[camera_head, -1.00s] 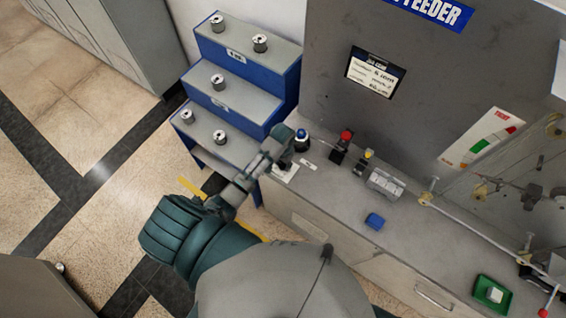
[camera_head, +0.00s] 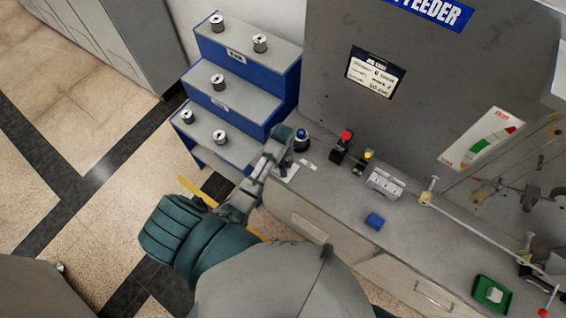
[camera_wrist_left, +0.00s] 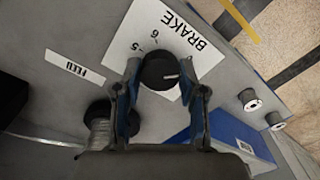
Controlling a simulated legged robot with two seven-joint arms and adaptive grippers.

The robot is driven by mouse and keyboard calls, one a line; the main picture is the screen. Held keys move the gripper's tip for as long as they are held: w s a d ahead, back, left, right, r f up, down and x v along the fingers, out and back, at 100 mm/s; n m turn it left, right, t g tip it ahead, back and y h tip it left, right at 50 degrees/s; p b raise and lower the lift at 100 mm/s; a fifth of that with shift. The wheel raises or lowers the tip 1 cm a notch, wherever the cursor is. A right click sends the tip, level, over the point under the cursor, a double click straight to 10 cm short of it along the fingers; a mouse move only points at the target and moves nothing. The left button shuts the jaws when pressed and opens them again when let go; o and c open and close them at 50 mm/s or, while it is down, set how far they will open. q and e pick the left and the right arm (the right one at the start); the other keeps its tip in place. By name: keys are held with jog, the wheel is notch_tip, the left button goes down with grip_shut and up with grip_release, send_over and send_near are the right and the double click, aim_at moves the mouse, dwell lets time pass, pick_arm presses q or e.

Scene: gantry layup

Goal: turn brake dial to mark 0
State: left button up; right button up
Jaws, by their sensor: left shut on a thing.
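The brake dial (camera_wrist_left: 158,72) is a black round knob on a white BRAKE plate (camera_wrist_left: 150,32) in the left wrist view. My left gripper (camera_wrist_left: 160,80) is shut on the dial, one finger on each side. In the head view my left gripper (camera_head: 284,165) stands over the white plate at the bench's left end and hides the dial. My right gripper is not in view.
A blue stepped rack (camera_head: 240,105) with several spools stands left.

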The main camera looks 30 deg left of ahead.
pick_arm(q)
jog(key=shift+w+r, duration=0.1)
jog(key=shift+w, duration=0.05)
jog(key=o, duration=1.1)
jog(key=shift+o, duration=0.2)
notch_tip(320, 180, up, 7)
jog(key=shift+r, duration=0.1)
